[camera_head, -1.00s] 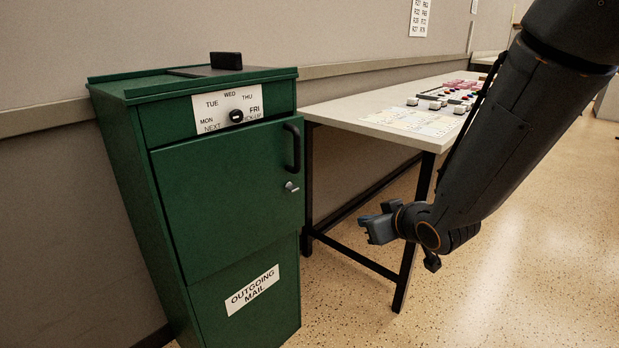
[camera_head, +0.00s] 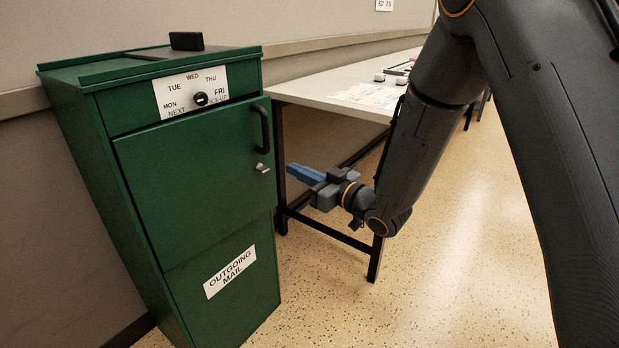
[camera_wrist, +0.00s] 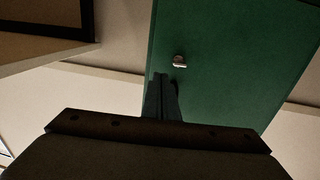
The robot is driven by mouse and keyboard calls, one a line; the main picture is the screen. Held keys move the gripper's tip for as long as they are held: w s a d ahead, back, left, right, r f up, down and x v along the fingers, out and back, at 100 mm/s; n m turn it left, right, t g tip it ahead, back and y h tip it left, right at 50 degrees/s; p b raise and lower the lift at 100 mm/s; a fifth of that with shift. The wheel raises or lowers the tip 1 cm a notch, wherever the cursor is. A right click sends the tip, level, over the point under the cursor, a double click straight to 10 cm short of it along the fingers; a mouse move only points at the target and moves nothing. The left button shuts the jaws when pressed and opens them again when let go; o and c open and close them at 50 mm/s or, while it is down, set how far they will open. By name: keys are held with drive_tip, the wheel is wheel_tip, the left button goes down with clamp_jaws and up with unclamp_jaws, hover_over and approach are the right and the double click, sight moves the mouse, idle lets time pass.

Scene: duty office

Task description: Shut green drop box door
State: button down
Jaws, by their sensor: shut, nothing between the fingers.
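The green drop box (camera_head: 88,150) stands at the left against the wall. Its door (camera_head: 190,170) has a black bar handle (camera_head: 262,125) and a silver lock knob (camera_head: 262,168) near the right edge. The door lies close to the box front; I cannot tell whether it is fully flush. My gripper (camera_head: 291,169) is shut and empty, just right of the door's edge, at about lock height in the picture. In the wrist view the fingers (camera_wrist: 162,88) point at the green door (camera_wrist: 240,70), with the lock (camera_wrist: 180,61) just beyond their tips. Contact is not clear.
A white-topped table (camera_head: 330,95) with black legs stands right of the box, behind my gripper. The box carries a day dial plate (camera_head: 190,91), a black block (camera_head: 186,41) on top and an outgoing mail label (camera_head: 230,272). Speckled floor (camera_head: 460,250) is open at right.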

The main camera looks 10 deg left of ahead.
sight(269, 157)
drive_tip(key=x, duration=0.7)
drive_tip(key=shift+w+a+b, duration=0.1)
drive_tip(key=shift+a+b, duration=0.15)
drive_tip(key=shift+b, duration=0.15)
